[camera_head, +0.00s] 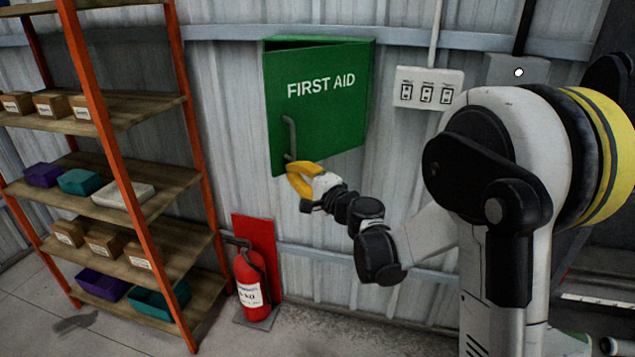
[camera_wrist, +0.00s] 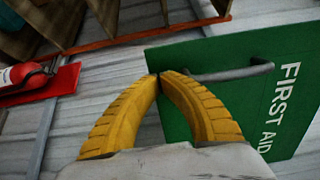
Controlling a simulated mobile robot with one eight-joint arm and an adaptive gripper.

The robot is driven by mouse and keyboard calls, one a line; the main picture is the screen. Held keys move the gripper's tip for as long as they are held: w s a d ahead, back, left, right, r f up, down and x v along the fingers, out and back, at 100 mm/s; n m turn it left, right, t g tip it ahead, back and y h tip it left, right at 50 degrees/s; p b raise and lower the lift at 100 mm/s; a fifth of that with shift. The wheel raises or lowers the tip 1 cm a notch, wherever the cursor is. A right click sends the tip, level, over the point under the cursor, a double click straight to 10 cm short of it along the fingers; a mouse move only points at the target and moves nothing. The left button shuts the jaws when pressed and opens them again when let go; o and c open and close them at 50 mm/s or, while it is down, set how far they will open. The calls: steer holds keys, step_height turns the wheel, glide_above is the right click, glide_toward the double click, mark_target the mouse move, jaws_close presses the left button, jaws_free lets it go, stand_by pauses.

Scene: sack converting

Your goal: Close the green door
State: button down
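The green door (camera_head: 318,108) bears the words FIRST AID and is the front of a green wall cabinet. It stands ajar: a dark gap shows along its top, and its left, handle side is swung out. A grey bar handle (camera_head: 289,139) is near its left edge. My gripper (camera_head: 291,165) has yellow fingers and is at the door's lower left, by the handle's lower end. In the wrist view, its fingertips (camera_wrist: 159,76) meet with nothing visible between them, beside the handle (camera_wrist: 232,73) and in front of the door (camera_wrist: 240,105). Contact with the door is unclear.
An orange-framed shelf (camera_head: 150,112) with boxes and bins stands at the left. A fire extinguisher (camera_head: 252,283) stands below the cabinet, before a red panel (camera_head: 262,235). A white switch panel (camera_head: 428,88) is on the wall right of the door.

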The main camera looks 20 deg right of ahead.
steer(key=w+m+t+h+p, duration=0.1)
steer(key=w+m+h, duration=0.5)
steer(key=w, duration=1.9)
steer(key=shift+w+h, duration=0.15)
steer(key=shift+h, duration=1.65)
steer(key=shift+a+f, duration=0.1)
